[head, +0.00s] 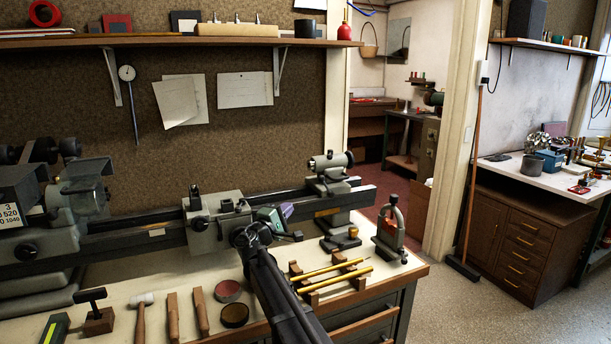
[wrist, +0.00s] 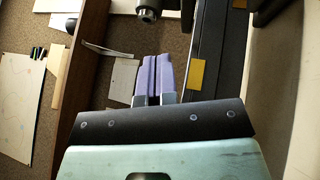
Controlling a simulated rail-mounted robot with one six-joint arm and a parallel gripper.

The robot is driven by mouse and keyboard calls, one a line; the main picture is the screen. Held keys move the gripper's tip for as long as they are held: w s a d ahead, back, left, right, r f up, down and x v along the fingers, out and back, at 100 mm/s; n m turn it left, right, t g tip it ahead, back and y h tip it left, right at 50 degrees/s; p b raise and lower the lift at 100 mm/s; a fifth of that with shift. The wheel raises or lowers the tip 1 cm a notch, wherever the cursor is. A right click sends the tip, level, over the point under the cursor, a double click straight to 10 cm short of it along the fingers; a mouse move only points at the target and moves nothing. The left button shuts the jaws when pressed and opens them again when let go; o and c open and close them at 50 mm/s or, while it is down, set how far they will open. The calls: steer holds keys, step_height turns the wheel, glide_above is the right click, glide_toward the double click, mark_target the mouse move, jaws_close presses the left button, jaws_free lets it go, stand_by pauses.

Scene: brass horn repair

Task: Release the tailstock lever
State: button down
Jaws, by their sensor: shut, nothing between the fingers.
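The small lathe's tailstock (head: 330,172) stands at the right end of the bed, grey with a dark handwheel end. I cannot make out its lever clearly in the head view. My gripper (head: 286,210) is in front of the bed, left of and nearer than the tailstock, apart from it. Its purple fingertips point toward the tailstock side. In the wrist view the two purple fingers (wrist: 154,76) lie together, shut and empty. A dark round part (wrist: 147,12), probably the tailstock's nose, shows beyond the fingertips at the top. The lever cannot be picked out there.
The lathe bed (head: 280,205) runs behind my gripper, with a carriage (head: 212,225) to the left. A wooden rack with yellow rods (head: 332,270) and a grey clamp-like tool (head: 390,232) stand on the bench in front. A mallet (head: 141,318) and tins (head: 234,314) lie front left.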

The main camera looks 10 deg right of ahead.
mark_target(326, 185)
steer(key=s+d+r+p+x, duration=0.1)
steer(key=p+x, duration=0.3)
steer(key=x, duration=0.8)
steer(key=shift+d+r+n+t, duration=0.35)
steer(key=shift+r+n+t, duration=0.05)
steer(key=shift+r, duration=0.05)
steer(key=shift+s+r, duration=0.1)
steer(key=shift+s, duration=0.05)
